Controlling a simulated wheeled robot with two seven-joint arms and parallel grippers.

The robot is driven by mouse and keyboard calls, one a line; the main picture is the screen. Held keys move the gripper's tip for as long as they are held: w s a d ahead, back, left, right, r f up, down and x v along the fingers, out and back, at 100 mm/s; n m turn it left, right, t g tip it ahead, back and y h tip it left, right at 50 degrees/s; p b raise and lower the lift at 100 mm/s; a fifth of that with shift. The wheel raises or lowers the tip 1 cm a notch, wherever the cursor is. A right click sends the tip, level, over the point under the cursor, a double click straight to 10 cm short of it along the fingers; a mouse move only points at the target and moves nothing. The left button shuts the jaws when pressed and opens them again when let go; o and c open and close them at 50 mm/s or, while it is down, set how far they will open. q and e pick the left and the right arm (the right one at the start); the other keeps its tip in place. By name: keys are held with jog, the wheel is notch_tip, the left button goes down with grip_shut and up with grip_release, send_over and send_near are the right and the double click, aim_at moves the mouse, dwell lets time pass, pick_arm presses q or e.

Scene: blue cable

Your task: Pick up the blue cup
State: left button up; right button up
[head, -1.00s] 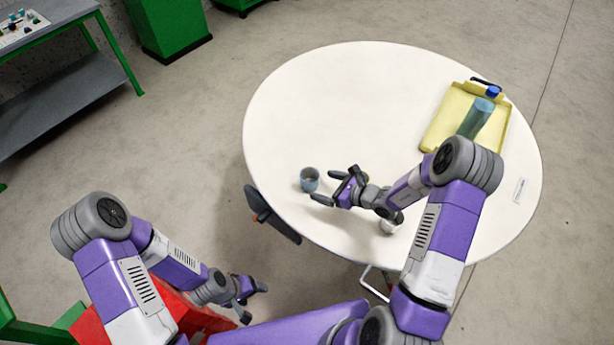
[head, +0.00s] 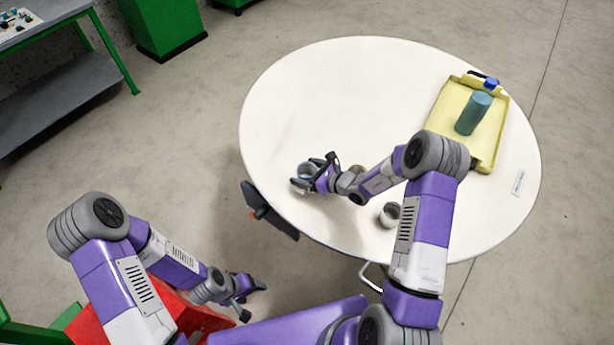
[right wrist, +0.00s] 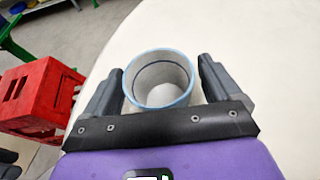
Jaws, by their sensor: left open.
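The blue cup (head: 306,168) stands upright near the left front edge of the round white table (head: 330,85). In the right wrist view the cup (right wrist: 158,78) has a light blue rim and looks empty inside. My right gripper (head: 313,174) is at the cup, with one finger on each side of it. The right wrist view shows its fingers (right wrist: 160,82) spread, with a small gap on the right side; contact on the left is unclear. My left gripper (head: 256,290) is open and empty, low beside the table, far from the cup.
A whitish cup (head: 389,215) stands beneath my right forearm. A yellow tray (head: 447,112) with a teal cylinder (head: 474,113) and a small blue item (head: 491,83) is at the right. A dark chair part (head: 268,210) is at the left table edge. A red crate (right wrist: 36,98) stands below. The table's middle is clear.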

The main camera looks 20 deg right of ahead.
jog(key=c, duration=0.9)
